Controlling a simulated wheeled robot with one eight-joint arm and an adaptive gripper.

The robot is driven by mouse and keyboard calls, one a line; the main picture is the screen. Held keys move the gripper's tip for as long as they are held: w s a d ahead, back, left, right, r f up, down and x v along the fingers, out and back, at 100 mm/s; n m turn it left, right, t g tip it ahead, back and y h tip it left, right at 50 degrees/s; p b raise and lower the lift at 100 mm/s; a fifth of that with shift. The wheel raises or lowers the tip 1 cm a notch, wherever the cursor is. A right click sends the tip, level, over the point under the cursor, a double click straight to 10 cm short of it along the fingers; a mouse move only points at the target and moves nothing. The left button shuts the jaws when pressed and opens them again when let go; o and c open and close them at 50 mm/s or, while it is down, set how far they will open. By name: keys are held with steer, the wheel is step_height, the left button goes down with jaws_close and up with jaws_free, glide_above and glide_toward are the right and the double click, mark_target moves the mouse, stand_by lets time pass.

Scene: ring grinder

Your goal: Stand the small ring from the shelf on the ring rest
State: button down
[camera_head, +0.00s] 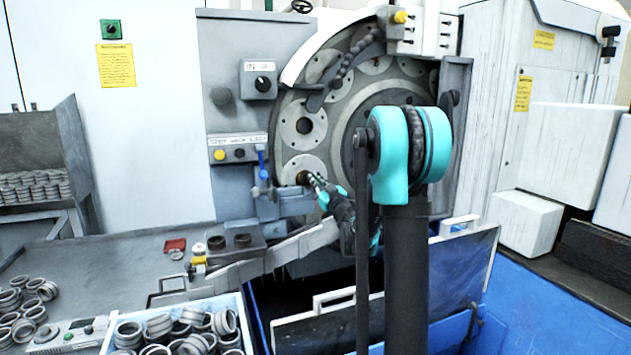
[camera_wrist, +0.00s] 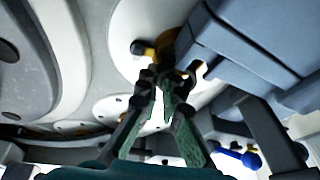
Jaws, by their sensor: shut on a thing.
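My gripper (camera_head: 314,180) is at the lower pale disc (camera_head: 296,163) of the grinder. Its green fingers also show in the wrist view (camera_wrist: 164,78), shut with their tips at a small brownish ring (camera_wrist: 167,45). The ring is largely hidden by the fingertips and the grey bracket. In the head view it shows only as a dark brown spot (camera_head: 303,178) against the disc. A blue-grey bracket (camera_head: 278,204) stands just left of and below the fingers. I cannot tell which part is the ring rest, or whether the ring touches it.
Two dark rings stand on a small block (camera_head: 236,255) on the bench. A shelf (camera_head: 32,208) with many rings is at far left. A white crate of rings (camera_head: 246,315) is at the front. A sloping chute (camera_head: 300,245) runs below my gripper.

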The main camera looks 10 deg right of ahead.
steer(key=shift+d+f, duration=0.1)
steer(key=shift+f, duration=0.65)
stand_by(2.5)
steer(key=c, duration=2.1)
jaws_free()
steer(key=shift+o, duration=0.2)
steer(key=o, duration=0.5)
steer(key=shift+c, duration=0.3)
steer(key=o, duration=0.5)
steer(key=shift+s, duration=0.15)
steer(key=shift+s+d, duration=0.3)
steer(key=shift+s, duration=1.3)
steer(key=shift+s+d, duration=0.35)
steer(key=shift+s, duration=1.2)
steer(key=shift+s+d, duration=0.3)
steer(key=shift+s, duration=1.3)
